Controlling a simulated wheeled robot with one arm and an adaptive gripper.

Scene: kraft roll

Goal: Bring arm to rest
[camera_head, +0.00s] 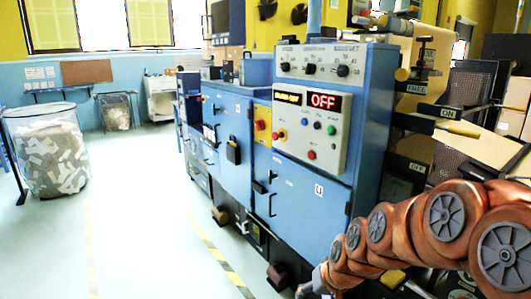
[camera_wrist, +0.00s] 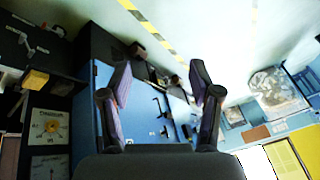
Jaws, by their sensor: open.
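My orange arm (camera_head: 400,235) reaches from the lower right of the head view toward the bottom middle. My gripper shows in the wrist view (camera_wrist: 160,85) with its two dark fingers spread wide apart and nothing between them. In the head view the far end of the arm, near the bottom edge, is only partly visible, so the fingers cannot be made out there. The blue cabinet also shows beyond the fingers, turned, in the wrist view (camera_wrist: 145,122).
A clear bin of paper scraps (camera_head: 48,155) stands at the left. A brown paper roll (camera_head: 428,60) and levers marked FREE and ON are at the right, near my arm. The pale floor (camera_head: 135,215) left of the cabinet is clear, with yellow-black tape (camera_head: 215,252).

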